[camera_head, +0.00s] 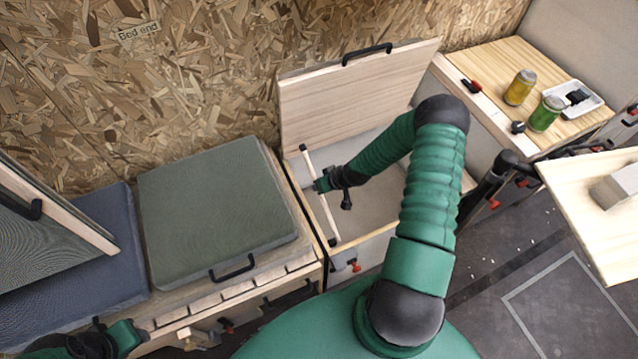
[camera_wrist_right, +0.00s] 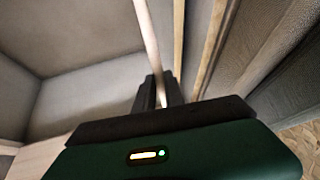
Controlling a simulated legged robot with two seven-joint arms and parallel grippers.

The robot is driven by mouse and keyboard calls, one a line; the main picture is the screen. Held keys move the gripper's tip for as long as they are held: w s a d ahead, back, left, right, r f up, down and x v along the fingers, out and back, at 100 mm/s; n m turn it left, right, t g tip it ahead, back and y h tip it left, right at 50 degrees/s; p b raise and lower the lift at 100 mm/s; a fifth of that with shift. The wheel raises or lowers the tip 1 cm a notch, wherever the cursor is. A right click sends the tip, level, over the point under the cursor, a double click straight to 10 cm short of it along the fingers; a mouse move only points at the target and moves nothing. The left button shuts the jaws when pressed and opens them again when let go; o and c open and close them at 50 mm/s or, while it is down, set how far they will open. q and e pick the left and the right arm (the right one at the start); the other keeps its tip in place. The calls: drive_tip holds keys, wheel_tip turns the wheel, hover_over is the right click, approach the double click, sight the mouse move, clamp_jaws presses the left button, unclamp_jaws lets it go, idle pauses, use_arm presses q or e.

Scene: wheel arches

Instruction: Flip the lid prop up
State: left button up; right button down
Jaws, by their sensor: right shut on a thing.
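The lid prop (camera_head: 326,214) is a thin pale rod with dark ends. It slants along the left side of the open bench box, and its front end is by the front wall (camera_head: 372,246). The wooden lid (camera_head: 345,98) stands open toward the back, with a black handle on its upper edge. My right gripper (camera_head: 319,185) reaches into the box and is shut on the prop near its middle. In the right wrist view the prop (camera_wrist_right: 147,32) runs between the dark fingers (camera_wrist_right: 158,90). My left gripper (camera_head: 75,343) is low at the left; its fingers are unclear.
A grey-green cushion (camera_head: 215,205) with a black handle lies left of the box, with a blue cushion (camera_head: 95,250) beyond. At right, a wooden counter (camera_head: 500,62) bears a yellow can (camera_head: 519,88), a green can (camera_head: 545,114) and a white tray (camera_head: 592,98). A pale tabletop (camera_head: 590,225) juts in.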

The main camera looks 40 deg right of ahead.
drive_tip(key=shift+s+r, duration=0.2)
drive_tip(key=shift+s, duration=0.25)
drive_tip(key=c, duration=1.8)
unclamp_jaws()
drive_tip(key=o, duration=0.4)
drive_tip(key=shift+s+r, duration=0.1)
